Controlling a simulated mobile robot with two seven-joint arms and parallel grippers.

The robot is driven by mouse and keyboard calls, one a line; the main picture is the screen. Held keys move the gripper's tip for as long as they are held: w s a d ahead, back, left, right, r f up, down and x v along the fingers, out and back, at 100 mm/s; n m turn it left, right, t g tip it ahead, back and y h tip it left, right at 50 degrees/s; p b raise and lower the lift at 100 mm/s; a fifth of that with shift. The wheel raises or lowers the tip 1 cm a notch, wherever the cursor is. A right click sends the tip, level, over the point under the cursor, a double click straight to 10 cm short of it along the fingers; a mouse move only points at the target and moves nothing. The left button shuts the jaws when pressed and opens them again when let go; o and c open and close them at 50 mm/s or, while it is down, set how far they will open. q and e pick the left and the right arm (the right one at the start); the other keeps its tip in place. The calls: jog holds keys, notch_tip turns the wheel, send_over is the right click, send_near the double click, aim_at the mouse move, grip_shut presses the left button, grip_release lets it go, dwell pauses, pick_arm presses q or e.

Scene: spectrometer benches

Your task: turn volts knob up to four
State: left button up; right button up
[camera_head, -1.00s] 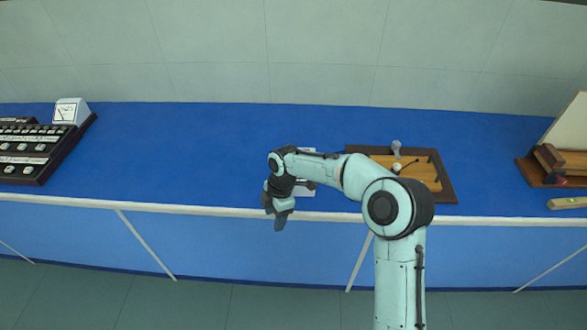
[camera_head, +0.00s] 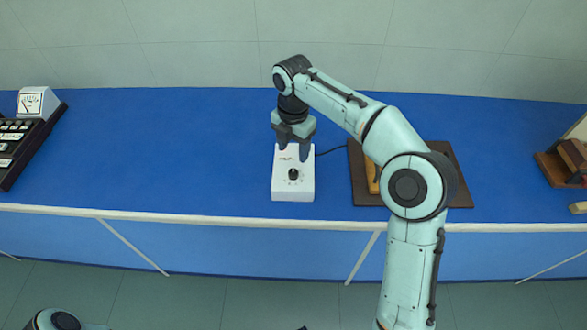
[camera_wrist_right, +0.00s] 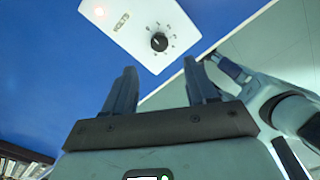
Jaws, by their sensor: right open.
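The volts knob (camera_head: 293,174) is a small black dial on the front part of a white box (camera_head: 281,191) on the blue bench. In the right wrist view the knob (camera_wrist_right: 159,42) has small scale marks around it; I cannot read its setting surely. My left gripper is out of view.
A dark-framed wooden board (camera_head: 459,187) lies right of the box, partly hidden by my right arm. A black cable (camera_head: 331,150) runs from the box towards it. A white meter (camera_head: 36,102) stands far left. The bench left of the box is clear.

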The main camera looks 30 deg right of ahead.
aim_at(293, 172)
notch_tip(293, 172, down, 9)
jog(key=shift+f+b, duration=0.2)
jog(key=shift+b, duration=0.6)
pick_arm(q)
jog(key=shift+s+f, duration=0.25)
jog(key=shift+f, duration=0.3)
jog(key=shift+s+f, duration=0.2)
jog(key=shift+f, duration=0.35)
pick_arm(e)
jog(key=c, duration=1.1)
